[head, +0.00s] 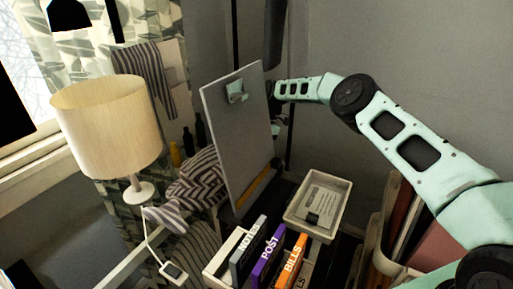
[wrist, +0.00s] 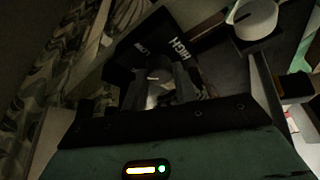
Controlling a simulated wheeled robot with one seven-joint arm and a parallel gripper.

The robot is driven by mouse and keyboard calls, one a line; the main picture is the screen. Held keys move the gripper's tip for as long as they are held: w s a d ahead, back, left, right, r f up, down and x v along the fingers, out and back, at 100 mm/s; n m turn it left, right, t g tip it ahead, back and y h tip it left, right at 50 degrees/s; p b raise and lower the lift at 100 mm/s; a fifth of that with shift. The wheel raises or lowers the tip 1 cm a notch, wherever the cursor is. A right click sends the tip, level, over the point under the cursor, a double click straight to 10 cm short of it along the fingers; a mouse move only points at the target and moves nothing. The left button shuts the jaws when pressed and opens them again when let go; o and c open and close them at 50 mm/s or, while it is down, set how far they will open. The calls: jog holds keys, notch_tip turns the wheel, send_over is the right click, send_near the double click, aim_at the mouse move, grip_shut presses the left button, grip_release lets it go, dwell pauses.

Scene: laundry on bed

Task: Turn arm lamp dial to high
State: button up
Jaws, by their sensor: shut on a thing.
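In the wrist view a dark panel (wrist: 150,38) carries the word HIGH (wrist: 182,49) and a second, smaller word that I cannot read surely. My gripper (wrist: 165,92) is in front of this panel, its dark fingers shut on a small pale dial (wrist: 156,84). The fingers cover much of the dial, and I cannot tell which mark it points to. In the head view my arm reaches in from the right and its end goes behind an upright grey board (head: 236,135), which hides the gripper and dial. I cannot make out the arm lamp as a whole.
A cream-shaded table lamp (head: 112,125) stands at the left by the window. Binders marked NOTES (head: 248,250), POST (head: 269,250) and BILLS (head: 292,260) and a pale tray (head: 345,193) sit before the board. A round white thing (wrist: 254,19) shows in the wrist view's upper right.

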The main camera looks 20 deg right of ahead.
jog(key=m+t+b, duration=0.1)
jog(key=m, duration=0.3)
jog(key=shift+s+t+b, duration=0.15)
jog(key=shift+t+b, duration=0.2)
jog(key=shift+t, duration=0.05)
jog(key=m+t, duration=0.1)
jog(key=m, duration=0.1)
jog(key=m+b, duration=0.1)
jog(key=m, duration=0.2)
jog(key=shift+s+t+b, duration=0.1)
jog(key=shift+t+b, duration=0.2)
jog(key=shift+t, duration=0.1)
jog(key=o, duration=1)
jog(key=shift+c, duration=0.2)
jog(key=b+v, duration=0.1)
jog(key=v, duration=1.6)
jog(key=shift+r+b, duration=0.3)
jog(key=shift+b, duration=0.1)
jog(key=shift+a, duration=0.1)
